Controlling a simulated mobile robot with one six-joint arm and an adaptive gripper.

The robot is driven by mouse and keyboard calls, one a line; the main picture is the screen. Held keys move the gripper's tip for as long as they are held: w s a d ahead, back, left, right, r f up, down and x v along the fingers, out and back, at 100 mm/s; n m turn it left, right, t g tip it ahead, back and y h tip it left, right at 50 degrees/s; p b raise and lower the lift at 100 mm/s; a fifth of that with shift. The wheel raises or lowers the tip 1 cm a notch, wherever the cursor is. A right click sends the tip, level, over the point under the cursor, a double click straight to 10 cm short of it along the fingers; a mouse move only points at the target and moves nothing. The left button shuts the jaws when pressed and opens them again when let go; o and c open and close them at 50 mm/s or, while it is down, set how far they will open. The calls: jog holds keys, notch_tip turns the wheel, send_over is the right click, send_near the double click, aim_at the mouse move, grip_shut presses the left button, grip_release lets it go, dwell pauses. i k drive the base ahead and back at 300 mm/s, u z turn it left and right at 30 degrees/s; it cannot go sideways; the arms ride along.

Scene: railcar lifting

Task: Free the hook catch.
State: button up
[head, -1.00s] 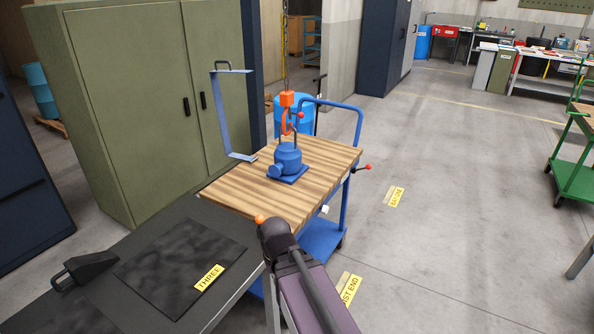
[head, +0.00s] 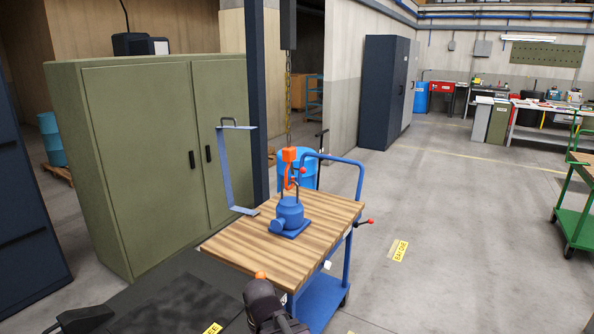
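The orange hook (head: 288,178) hangs below an orange block (head: 289,154) on a chain (head: 288,112). It is at the grey lifting loop on top of the blue machine (head: 290,212); whether it passes through the loop is too small to tell. A red knob (head: 302,170) shows just right of the hook; I cannot make out the catch itself. The blue machine stands upright on the wooden cart top (head: 240,242). The dark end of my arm, with my gripper (head: 262,288), is at the bottom, at the cart's near edge, apart from the hook. Its fingers cannot be made out.
A blue C-shaped frame (head: 229,175) stands at the cart's left side, before a green cabinet (head: 140,150). The blue cart handle (head: 360,178) and a red-knobbed lever (head: 364,222) are at the right. The floor right is clear.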

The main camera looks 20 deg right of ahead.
aim_at(303, 170)
jog(key=u, duration=0.3)
jog(key=k, duration=0.85)
jog(key=z, duration=0.4)
jog(key=i, duration=1.2)
